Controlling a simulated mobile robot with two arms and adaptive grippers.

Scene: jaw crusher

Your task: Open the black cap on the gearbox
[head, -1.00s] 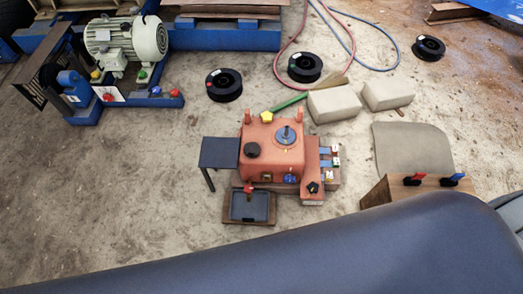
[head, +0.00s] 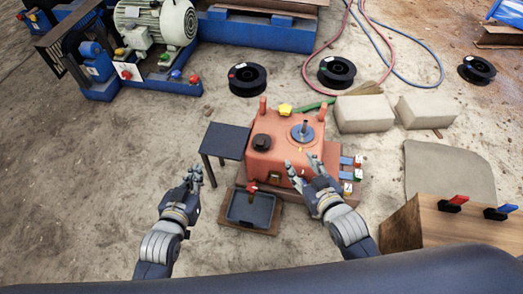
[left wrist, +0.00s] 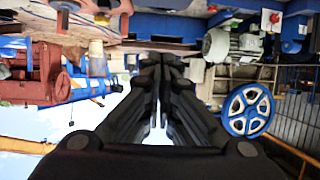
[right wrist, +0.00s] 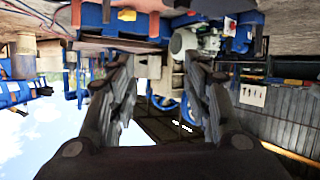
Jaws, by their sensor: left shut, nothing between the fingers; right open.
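The orange gearbox (head: 290,155) stands on the floor in the middle of the head view. The round black cap (head: 262,142) sits on the left part of its top. A blue disc with a shaft (head: 303,132) and a yellow knob (head: 285,109) are also on top. My left gripper (head: 195,172) is left of the gearbox, below the small dark table; in the left wrist view its fingers (left wrist: 160,62) are together and empty. My right gripper (head: 302,170) is in front of the gearbox's right part and hides some of its front; in the right wrist view its fingers (right wrist: 160,68) are spread and empty.
A small dark table (head: 226,138) stands left of the gearbox. A black tray (head: 250,209) lies in front of it. A wooden block with red and blue handles (head: 425,224) is at right. Black spools (head: 247,79) and pale blocks (head: 364,113) lie behind.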

